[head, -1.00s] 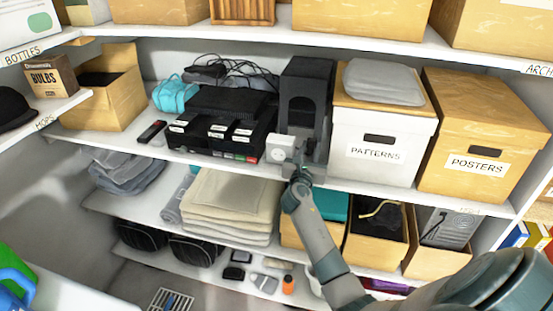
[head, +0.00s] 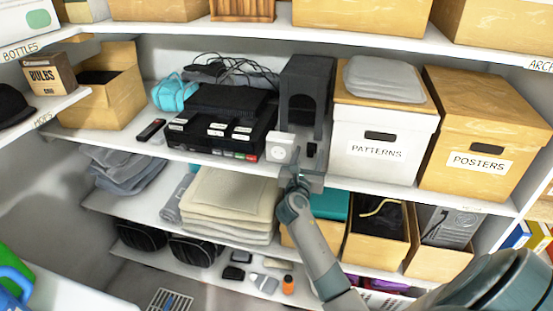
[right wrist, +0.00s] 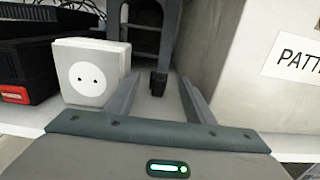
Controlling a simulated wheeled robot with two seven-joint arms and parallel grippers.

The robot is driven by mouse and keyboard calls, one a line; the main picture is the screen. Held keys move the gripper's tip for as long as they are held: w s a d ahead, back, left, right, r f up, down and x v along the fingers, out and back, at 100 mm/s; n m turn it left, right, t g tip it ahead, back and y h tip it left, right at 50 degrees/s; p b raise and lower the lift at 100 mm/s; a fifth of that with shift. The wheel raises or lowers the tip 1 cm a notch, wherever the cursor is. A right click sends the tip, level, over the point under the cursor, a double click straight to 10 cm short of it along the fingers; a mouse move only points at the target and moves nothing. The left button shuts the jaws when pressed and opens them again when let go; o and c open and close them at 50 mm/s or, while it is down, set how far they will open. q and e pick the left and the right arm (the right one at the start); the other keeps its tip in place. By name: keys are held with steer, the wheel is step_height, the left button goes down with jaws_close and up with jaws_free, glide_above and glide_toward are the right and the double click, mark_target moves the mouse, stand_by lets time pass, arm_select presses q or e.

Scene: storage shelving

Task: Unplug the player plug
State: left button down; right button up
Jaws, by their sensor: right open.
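The white socket block (head: 282,147) stands at the front of the middle shelf. Its two round holes are bare in the right wrist view (right wrist: 90,78). A small black plug (head: 311,149) sits on the shelf to the right of the block, apart from it; it also shows in the right wrist view (right wrist: 159,84). The black player (head: 215,138), with white labels and red and green keys, is left of the block. My right gripper (head: 305,168) is open at the shelf's front edge, its fingers either side of the plug's line, with the plug beyond the fingertips. My left gripper is not in view.
A black tower-like unit (head: 305,92) stands behind the plug. The white PATTERNS box (head: 380,140) is close on the right, with the POSTERS box (head: 480,150) beyond it. Loose black cables (head: 235,70) lie behind the player.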

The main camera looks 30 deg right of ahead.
steer(key=b+v, duration=0.3)
steer(key=v, duration=1)
